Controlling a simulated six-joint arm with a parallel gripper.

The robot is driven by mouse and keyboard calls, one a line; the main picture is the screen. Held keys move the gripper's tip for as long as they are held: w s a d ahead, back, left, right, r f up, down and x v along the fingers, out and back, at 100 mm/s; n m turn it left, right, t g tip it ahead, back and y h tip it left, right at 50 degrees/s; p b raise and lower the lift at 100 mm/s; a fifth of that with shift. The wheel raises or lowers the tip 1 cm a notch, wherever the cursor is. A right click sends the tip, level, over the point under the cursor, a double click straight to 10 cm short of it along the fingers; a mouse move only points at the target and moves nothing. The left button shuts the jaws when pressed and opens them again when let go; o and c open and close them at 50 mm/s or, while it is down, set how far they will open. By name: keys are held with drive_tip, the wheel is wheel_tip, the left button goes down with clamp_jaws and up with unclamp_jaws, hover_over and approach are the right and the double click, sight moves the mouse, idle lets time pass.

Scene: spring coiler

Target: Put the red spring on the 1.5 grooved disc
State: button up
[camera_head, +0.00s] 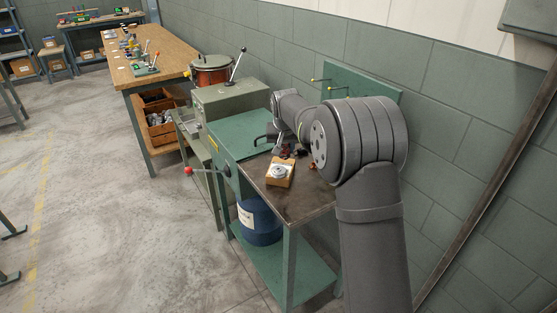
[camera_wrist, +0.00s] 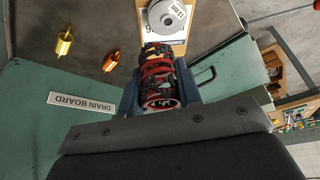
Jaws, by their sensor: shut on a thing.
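In the wrist view my gripper (camera_wrist: 163,82) has its blue-grey fingers on both sides of a red spring (camera_wrist: 158,70) and is shut on it. The spring shows red coils with dark gaps. A grey grooved disc (camera_wrist: 168,16) sits on a wooden block (camera_wrist: 176,47), just beyond the spring in the picture; the view cuts off its far side. In the head view the disc (camera_head: 279,171) lies on its block (camera_head: 280,182) on the dark bench top. There the gripper and held spring are small and mostly hidden near the arm.
A gold spring (camera_wrist: 65,43) and a copper-orange spring (camera_wrist: 111,55) lie on the dark top to the left in the wrist view. A green drain board (camera_wrist: 45,125) with a label is close by. A red-knobbed lever (camera_head: 188,171) sticks out from the bench's left side.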

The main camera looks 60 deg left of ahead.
sight(279, 168)
drive_tip(key=shift+s+a+f, duration=0.65)
drive_tip(key=shift+a+f, duration=0.1)
drive_tip(key=shift+a, duration=0.1)
drive_tip(key=shift+f, duration=1.9)
drive_tip(key=shift+f, duration=0.15)
drive_tip(key=o, duration=1)
drive_tip(key=v, duration=1.2)
drive_tip(key=shift+a+r, duration=0.1)
drive_tip(key=shift+r, duration=0.15)
